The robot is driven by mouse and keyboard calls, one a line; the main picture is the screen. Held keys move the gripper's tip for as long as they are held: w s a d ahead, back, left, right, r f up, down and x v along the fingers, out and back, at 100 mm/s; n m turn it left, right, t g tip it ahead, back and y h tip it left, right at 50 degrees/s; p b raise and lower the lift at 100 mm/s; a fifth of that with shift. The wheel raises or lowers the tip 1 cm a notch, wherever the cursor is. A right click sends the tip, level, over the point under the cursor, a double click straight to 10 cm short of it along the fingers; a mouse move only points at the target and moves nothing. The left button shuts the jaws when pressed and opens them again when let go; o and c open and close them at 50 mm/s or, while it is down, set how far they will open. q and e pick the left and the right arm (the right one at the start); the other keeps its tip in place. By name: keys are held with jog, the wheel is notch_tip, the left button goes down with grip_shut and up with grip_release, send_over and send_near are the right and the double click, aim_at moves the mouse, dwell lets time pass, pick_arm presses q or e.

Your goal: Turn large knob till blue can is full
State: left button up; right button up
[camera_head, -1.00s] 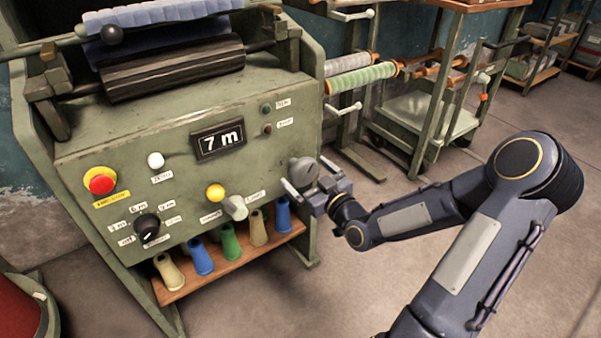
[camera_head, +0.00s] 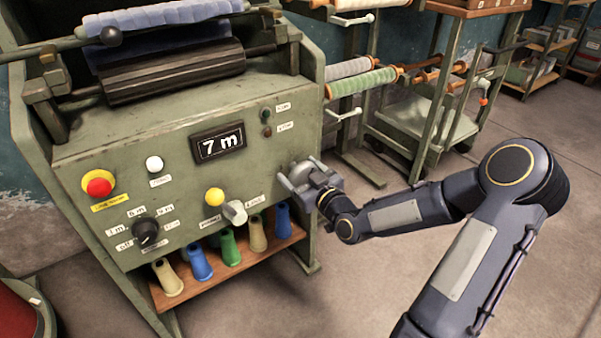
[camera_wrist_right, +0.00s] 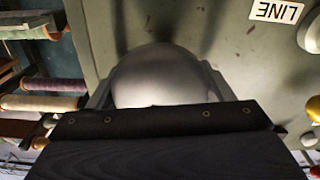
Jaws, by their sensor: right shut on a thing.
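The large knob is a rounded grey metal knob at the right of the green machine's front panel (camera_head: 150,130). In the right wrist view the large knob (camera_wrist_right: 165,78) shows between the fingers, its near part hidden behind the gripper body. My right gripper (camera_head: 302,172) is shut on the large knob, with one finger on each side. In the head view the gripper covers much of the knob. I see no blue can in these views. My left gripper is not in view.
The panel carries a display (camera_head: 218,143) reading "7 m", a red button (camera_head: 99,187), a black dial (camera_head: 146,232) and a grey lever (camera_head: 236,211). Several thread cones stand on a wooden shelf (camera_head: 205,287) below. A rack (camera_head: 425,115) stands behind; open floor lies right.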

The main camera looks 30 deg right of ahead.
jog(key=shift+m, duration=0.3)
jog(key=m+p, duration=0.1)
jog(key=m, duration=0.1)
jog(key=shift+m+p, duration=0.3)
jog(key=shift+m, duration=0.1)
jog(key=m+p, duration=0.1)
jog(key=m, duration=0.2)
jog(key=shift+m, duration=0.3)
jog(key=m+p, duration=0.2)
jog(key=m, duration=0.1)
jog(key=shift+d+m, duration=0.1)
jog(key=shift+m, duration=0.2)
jog(key=m+p, duration=0.1)
jog(key=m, duration=0.2)
jog(key=shift+m, duration=0.3)
jog(key=m+p, duration=0.2)
jog(key=m, duration=0.3)
jog(key=shift+f, duration=0.15)
jog(key=shift+f+m+p, duration=0.1)
jog(key=shift+m+p, duration=0.65)
jog(key=shift+m, duration=1.45)
